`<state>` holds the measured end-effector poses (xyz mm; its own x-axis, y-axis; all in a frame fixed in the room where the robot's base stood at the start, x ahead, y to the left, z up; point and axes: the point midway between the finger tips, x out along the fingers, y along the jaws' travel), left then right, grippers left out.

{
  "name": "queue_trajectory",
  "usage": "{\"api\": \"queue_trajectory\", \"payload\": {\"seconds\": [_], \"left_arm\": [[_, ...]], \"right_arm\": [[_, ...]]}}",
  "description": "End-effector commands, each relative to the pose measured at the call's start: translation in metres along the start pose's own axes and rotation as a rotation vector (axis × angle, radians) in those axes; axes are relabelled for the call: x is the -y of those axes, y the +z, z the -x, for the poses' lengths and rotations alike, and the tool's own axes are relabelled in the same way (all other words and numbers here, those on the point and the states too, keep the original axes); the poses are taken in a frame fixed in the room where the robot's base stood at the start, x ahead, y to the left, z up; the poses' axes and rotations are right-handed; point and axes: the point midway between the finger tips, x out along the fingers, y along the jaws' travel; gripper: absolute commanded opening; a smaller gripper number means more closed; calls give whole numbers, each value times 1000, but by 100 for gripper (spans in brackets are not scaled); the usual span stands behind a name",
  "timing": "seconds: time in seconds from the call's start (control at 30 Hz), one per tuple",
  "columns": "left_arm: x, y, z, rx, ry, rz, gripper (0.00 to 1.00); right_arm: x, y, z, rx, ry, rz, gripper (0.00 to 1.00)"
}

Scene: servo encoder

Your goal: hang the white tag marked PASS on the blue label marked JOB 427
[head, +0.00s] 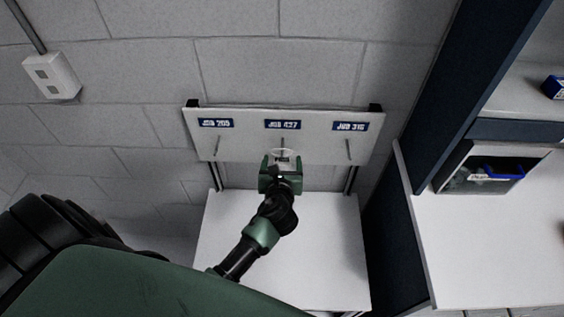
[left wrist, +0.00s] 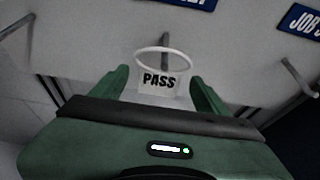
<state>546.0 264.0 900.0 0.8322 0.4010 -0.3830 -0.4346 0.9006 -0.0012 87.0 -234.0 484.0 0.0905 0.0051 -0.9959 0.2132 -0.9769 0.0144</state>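The blue JOB 427 label (head: 283,124) is the middle one of three on a pale board, with a thin peg below it. My left gripper (head: 282,160) is in front of the board at the middle peg. In the left wrist view, the white PASS tag (left wrist: 159,83) is upright between my left fingers (left wrist: 160,88), its print facing the camera. My right gripper is not in view.
The board (head: 238,148) also has a left blue label (head: 216,123) and a JOB 316 label (head: 351,126), each with a peg below. A white table (head: 325,240) is under the board. A dark blue post (head: 440,100) and a bench with a bin (head: 480,176) stand at the right.

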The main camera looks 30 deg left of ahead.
Motion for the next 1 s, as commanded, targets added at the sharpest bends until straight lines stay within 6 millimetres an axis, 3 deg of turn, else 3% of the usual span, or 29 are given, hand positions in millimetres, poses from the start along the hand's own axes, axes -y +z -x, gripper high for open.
{"api": "queue_trajectory", "payload": {"seconds": [0.27,0.7,1.0], "left_arm": [[0,-1,6,0,-1,0,75],[0,-1,72,-1,-1,1,75],[0,0,78,0,0,0,75]], "right_arm": [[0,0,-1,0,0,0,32],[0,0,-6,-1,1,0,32],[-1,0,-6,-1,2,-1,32]]}}
